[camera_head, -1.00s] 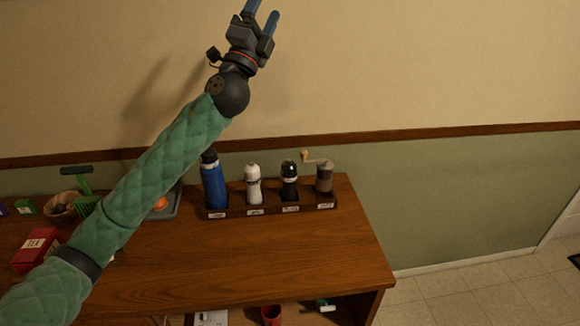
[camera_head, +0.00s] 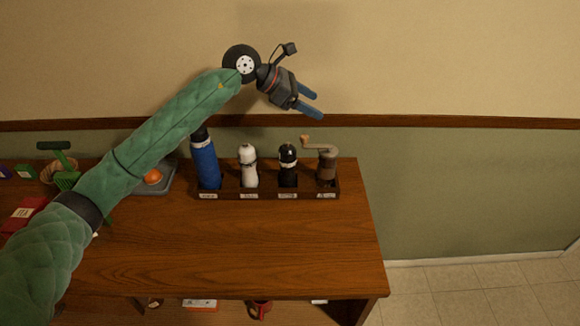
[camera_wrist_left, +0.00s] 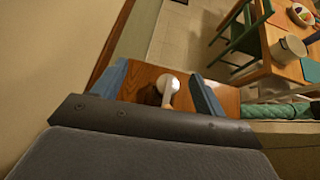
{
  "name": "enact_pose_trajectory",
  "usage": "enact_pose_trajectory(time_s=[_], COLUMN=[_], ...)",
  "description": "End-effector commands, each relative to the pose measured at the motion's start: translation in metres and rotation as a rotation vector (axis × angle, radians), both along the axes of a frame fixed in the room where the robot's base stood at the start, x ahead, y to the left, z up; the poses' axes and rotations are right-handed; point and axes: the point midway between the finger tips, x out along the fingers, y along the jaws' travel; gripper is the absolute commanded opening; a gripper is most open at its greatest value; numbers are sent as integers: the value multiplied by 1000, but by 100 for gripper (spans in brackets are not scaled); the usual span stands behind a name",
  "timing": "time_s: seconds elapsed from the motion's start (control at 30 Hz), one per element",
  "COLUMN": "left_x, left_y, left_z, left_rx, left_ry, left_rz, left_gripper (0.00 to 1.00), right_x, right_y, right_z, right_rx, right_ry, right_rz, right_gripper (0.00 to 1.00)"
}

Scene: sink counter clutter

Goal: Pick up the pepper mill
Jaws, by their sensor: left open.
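A dark wooden rack (camera_head: 264,195) near the counter's back edge holds a row of upright containers. The black mill (camera_head: 287,167) with a pale band looks like the pepper mill; its label is too blurred to read. On its right stands a brown mill (camera_head: 327,168) with a crank handle, on its left a white mill (camera_head: 249,167). My left gripper (camera_head: 318,105) is open and empty, in the air above the rack's right end.
A blue bottle (camera_head: 206,165) stands at the rack's left end. A grey tray (camera_head: 168,178) with an orange item, a red tea box (camera_head: 24,212) and a basket (camera_head: 50,172) lie further left. The counter (camera_head: 240,245) in front of the rack is clear. A wall stands behind.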

Motion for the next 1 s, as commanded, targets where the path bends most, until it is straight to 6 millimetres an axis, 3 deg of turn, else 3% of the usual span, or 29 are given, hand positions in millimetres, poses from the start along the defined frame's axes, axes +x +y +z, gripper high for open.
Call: enact_pose_trajectory(time_s=[0.2, 0.5, 0.63, 1.0], left_x=[-6, -24, -29, -33], left_y=[37, 80, 87, 74], left_z=[-42, -68, -71, -96], left_rx=[288, 555, 591, 586], left_ry=[-15, 13, 11, 1], left_rz=[-79, -214, -256, -270], left_gripper=[72, 72, 72, 72], right_x=[3, 9, 10, 10], right_y=[1, 2, 2, 2], right_z=[-3, -2, -2, -3], right_rx=[3, 9, 10, 10], right_ry=[-23, -55, -60, -59], right_rz=[-2, -5, -5, -5], right_gripper=[50, 50, 50, 50])
